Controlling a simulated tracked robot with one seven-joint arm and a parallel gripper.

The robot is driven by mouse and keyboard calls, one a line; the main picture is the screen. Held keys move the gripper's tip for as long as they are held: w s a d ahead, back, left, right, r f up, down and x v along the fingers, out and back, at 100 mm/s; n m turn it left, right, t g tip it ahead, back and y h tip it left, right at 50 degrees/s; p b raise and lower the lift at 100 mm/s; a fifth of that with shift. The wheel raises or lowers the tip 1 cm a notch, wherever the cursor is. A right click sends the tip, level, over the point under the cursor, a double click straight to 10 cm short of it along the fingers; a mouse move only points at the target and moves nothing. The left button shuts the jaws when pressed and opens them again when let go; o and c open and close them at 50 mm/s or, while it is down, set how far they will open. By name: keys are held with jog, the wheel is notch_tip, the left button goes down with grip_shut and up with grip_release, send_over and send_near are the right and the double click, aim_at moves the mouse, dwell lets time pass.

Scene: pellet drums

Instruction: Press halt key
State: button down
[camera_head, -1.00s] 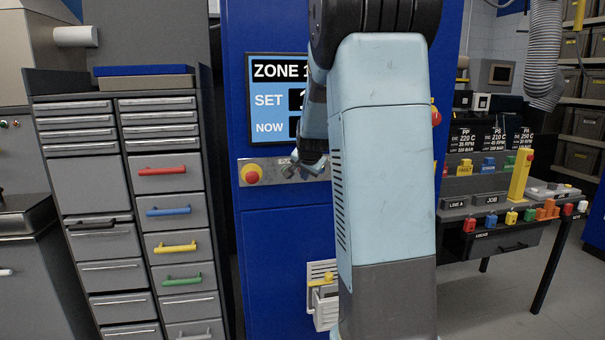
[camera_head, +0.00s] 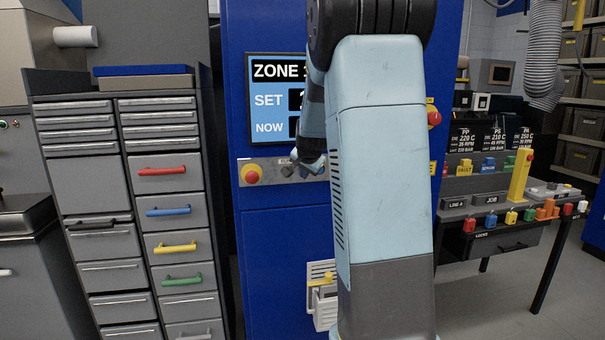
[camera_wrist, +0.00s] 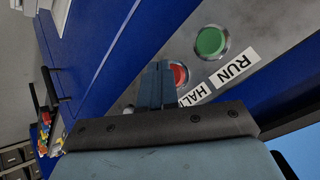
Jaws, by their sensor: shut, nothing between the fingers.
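The halt key is a round red button (camera_wrist: 181,72) in a metal ring, beside a partly covered label reading "HAL" (camera_wrist: 195,95) in the wrist view. My gripper (camera_wrist: 163,70) is shut and empty; its fingertips cover the red button's left edge. I cannot tell whether they touch it. A green button (camera_wrist: 210,41) with a "RUN" label (camera_wrist: 234,68) is up and right of it. In the head view my gripper (camera_head: 293,160) is at the metal key strip (camera_head: 272,180) on the blue cabinet, and my arm hides the strip's right part.
A zone display (camera_head: 270,100) is above. A drawer cabinet (camera_head: 130,210) stands left, and a bench with colored locks (camera_head: 500,215) stands right.

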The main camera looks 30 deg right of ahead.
jog(key=shift+w+d, duration=0.1)
jog(key=shift+w, duration=0.25)
dwell(0.5)
jog(key=shift+s, duration=0.1)
jog(key=shift+s+a, duration=0.2)
jog(key=shift+s, duration=0.5)
jog(key=shift+s, duration=0.1)
jog(key=shift+s+a, duration=0.25)
jog(key=shift+s, duration=0.5)
jog(key=shift+s+a, duration=0.2)
jog(key=shift+s, duration=0.6)
jog(key=shift+s+a, duration=0.25)
jog(key=shift+s, duration=0.5)
jog(key=s+a+r+n+g+y, duration=0.1)
jog(key=s+a+n, duration=0.3)
jog(key=s, duration=0.6)
jog(key=s+a+r+n+y, duration=0.1)
jog(key=s+a+n, duration=0.3)
jog(key=s+a, duration=0.5)
jog(key=s+a+r+n+g+y, duration=0.1)
jog(key=s+a+n, duration=0.2)
jog(key=s+a, duration=0.4)
jog(key=s, duration=0.6)
jog(key=shift+a+r+n+g, duration=0.25)
jog(key=shift+n+g, duration=0.05)
jog(key=shift+n, duration=0.1)
